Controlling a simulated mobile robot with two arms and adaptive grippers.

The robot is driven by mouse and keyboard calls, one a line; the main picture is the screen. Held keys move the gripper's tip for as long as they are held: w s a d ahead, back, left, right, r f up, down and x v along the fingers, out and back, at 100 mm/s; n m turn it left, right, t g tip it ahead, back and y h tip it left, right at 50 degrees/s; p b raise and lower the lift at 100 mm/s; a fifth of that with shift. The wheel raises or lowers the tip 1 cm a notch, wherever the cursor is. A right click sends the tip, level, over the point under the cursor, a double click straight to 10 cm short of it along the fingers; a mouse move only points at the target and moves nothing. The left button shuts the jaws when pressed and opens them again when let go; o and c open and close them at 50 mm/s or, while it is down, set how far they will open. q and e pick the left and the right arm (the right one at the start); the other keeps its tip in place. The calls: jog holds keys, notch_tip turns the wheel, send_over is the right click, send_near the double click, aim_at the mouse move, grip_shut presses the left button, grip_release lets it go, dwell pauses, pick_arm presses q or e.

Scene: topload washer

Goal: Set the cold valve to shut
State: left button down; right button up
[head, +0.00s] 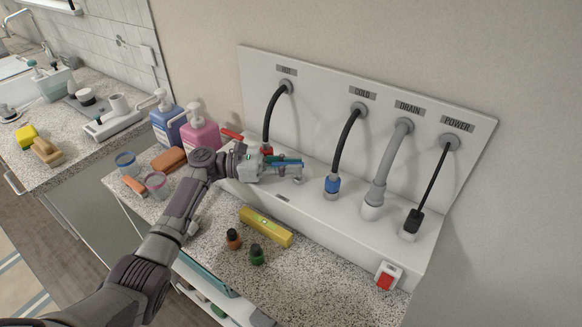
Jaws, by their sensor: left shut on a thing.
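The cold hose runs from the COLD label (362,93) on the white panel down to a blue connector (332,185). A blue lever handle (287,161) lies left of this connector and points roughly sideways. My left gripper (292,171) reaches in from the left and is shut on the blue handle. The fingers hide part of the handle and the valve body behind it. The hot side has a red lever (232,134) and a black hose (268,115); its connector is partly hidden by my gripper. My right gripper is not in view.
A drain hose (388,165), a power plug (413,221) and a red switch (386,277) are to the right. Blue (166,128) and pink (201,135) pump bottles stand behind my arm.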

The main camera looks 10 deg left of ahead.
pick_arm(q)
jog(key=c, duration=1.1)
grip_release()
jog(key=v, duration=1.2)
